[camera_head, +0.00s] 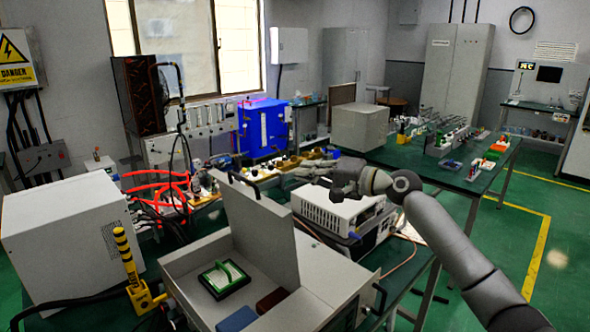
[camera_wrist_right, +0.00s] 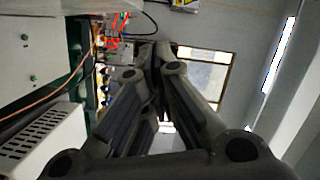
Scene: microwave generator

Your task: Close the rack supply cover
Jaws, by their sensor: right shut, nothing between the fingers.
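The rack supply (camera_head: 335,290) is an open light-grey box at the front of the head view. Its grey cover (camera_head: 262,222) stands raised, roughly upright, with a dark handle (camera_head: 243,184) at its top edge. Inside the box lie a green-and-white item (camera_head: 224,278), a blue block (camera_head: 237,319) and a dark red block (camera_head: 271,300). My right gripper (camera_head: 290,165) reaches in from the right, behind and above the cover, and appears apart from it. Its fingers are shut and empty; they also show in the right wrist view (camera_wrist_right: 158,52). My left gripper is not in view.
A white instrument (camera_head: 335,208) sits on a darker unit below my right arm. A large grey cabinet (camera_head: 65,240) and a yellow post (camera_head: 127,258) stand left of the box. Red cables (camera_head: 160,185) and a blue box (camera_head: 262,127) are behind. Green floor is free at right.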

